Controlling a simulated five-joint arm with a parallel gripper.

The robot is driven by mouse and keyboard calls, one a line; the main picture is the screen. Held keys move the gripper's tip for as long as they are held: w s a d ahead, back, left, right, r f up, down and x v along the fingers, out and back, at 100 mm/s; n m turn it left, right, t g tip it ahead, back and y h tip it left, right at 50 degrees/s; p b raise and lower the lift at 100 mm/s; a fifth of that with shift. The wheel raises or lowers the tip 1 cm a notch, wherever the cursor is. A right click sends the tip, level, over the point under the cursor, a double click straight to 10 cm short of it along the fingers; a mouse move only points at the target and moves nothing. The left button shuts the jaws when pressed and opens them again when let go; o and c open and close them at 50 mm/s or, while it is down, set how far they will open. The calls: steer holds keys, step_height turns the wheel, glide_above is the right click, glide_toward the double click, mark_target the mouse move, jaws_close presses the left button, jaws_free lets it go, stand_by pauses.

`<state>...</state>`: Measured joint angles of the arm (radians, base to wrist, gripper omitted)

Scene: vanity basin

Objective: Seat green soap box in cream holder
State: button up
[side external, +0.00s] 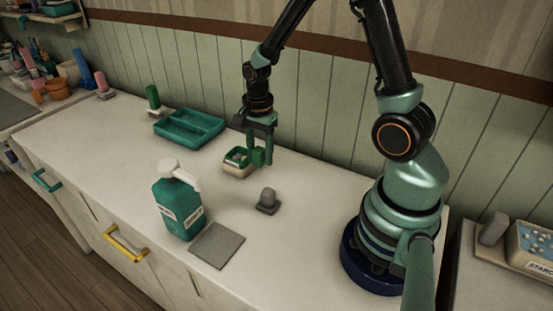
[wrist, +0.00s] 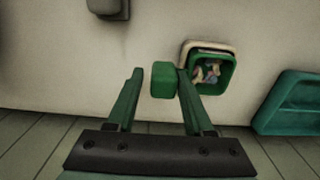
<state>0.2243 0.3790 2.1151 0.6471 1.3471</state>
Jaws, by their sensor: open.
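The green soap box (wrist: 213,73) is open-topped with small pale and dark pieces inside. It sits in or on the cream holder (wrist: 207,44), whose rim shows along its far and left sides. In the side view the box (side external: 237,155) stands above the holder's cream wall (side external: 239,172); I cannot tell if it is fully down. A green block (wrist: 163,80) is beside the box, between my fingers; whether it joins the box is hidden. My gripper (wrist: 160,71) is open, with a gap to the block on the left. It also shows in the side view (side external: 259,160).
A teal divided tray (side external: 188,127) lies behind and left. A teal pump bottle (side external: 178,205) and a grey pad (side external: 217,245) are at the front. A grey knob-like piece (side external: 267,200) stands right of the holder. A green upright item (side external: 153,97) is at the back left.

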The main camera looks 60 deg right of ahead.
steer(key=shift+r, duration=0.15)
steer(key=shift+w+r, duration=0.15)
steer(key=shift+r, duration=0.2)
steer(key=shift+r, duration=0.35)
steer(key=shift+w+r, duration=0.1)
steer(key=shift+r, duration=0.25)
steer(key=shift+w+r, duration=0.1)
steer(key=shift+r, duration=0.2)
steer(key=shift+r, duration=0.35)
steer(key=shift+w+r, duration=0.1)
steer(key=shift+r, duration=0.2)
steer(key=shift+w+r, duration=0.1)
steer(key=shift+r, duration=0.25)
steer(key=shift+w+r, duration=0.1)
steer(key=shift+r, duration=0.55)
